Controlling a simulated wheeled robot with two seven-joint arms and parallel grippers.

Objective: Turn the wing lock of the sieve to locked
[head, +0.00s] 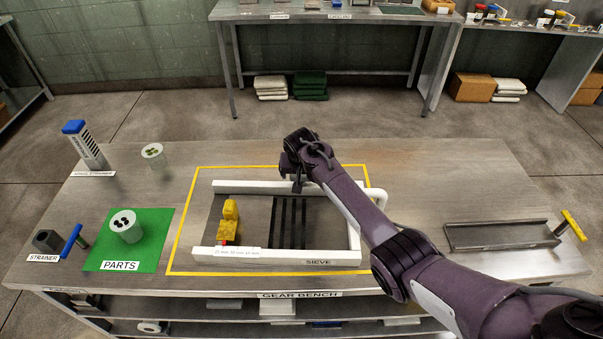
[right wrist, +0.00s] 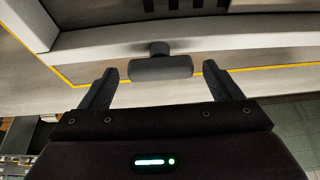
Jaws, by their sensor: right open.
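The sieve (head: 230,188) is a white frame with dark slots, lying inside a yellow outline on the bench. The wing lock (right wrist: 160,68) shows in the right wrist view as a dark grey crossbar on a short post at the frame's rail. It lies roughly level across that view. My right gripper (right wrist: 160,82) is open, with one finger off each end of the crossbar and a gap showing at both sides. In the head view my right gripper (head: 297,182) is over the sieve's far rail and mostly covers the lock. My left gripper is not in view.
A yellow block-like part (head: 229,220) sits at the sieve's left side. A green parts mat (head: 160,250) with a white cup (head: 126,227) lies to the left. A metal tray (head: 500,235) is at the right. Bare bench lies between sieve and tray.

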